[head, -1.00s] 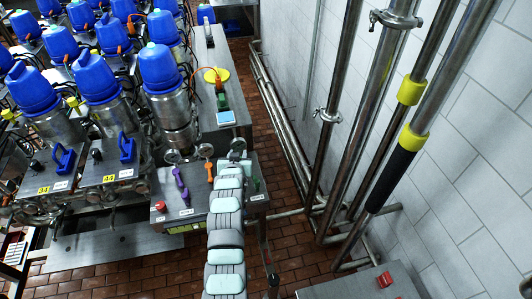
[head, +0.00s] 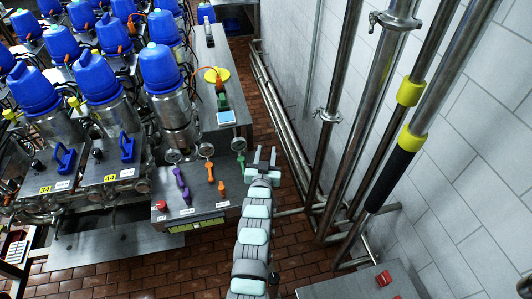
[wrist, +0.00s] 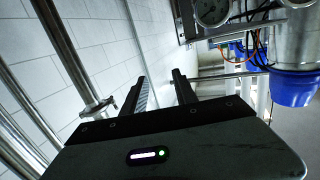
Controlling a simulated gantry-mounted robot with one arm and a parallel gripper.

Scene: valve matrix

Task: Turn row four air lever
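A grey control panel (head: 200,209) in the middle of the head view carries a purple lever (head: 181,181), an orange lever (head: 210,171), a green lever (head: 241,161) and a small orange knob (head: 221,188). Their labels are too small to read, so I cannot tell which lever is row four air. My gripper (head: 263,156) is just right of the green lever, apart from it, with its two fingers spread and empty. My arm hides the panel's right end. In the wrist view, my gripper (wrist: 158,85) shows a clear gap between its fingers, with white wall tiles beyond.
A red button (head: 161,206) sits at the panel's left. Round gauges (head: 206,150) stand behind the levers. Blue-capped valves (head: 160,68) fill the left. Steel pipes (head: 375,110) run along the tiled wall (head: 480,130) at right. A brick floor strip lies between panel and wall.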

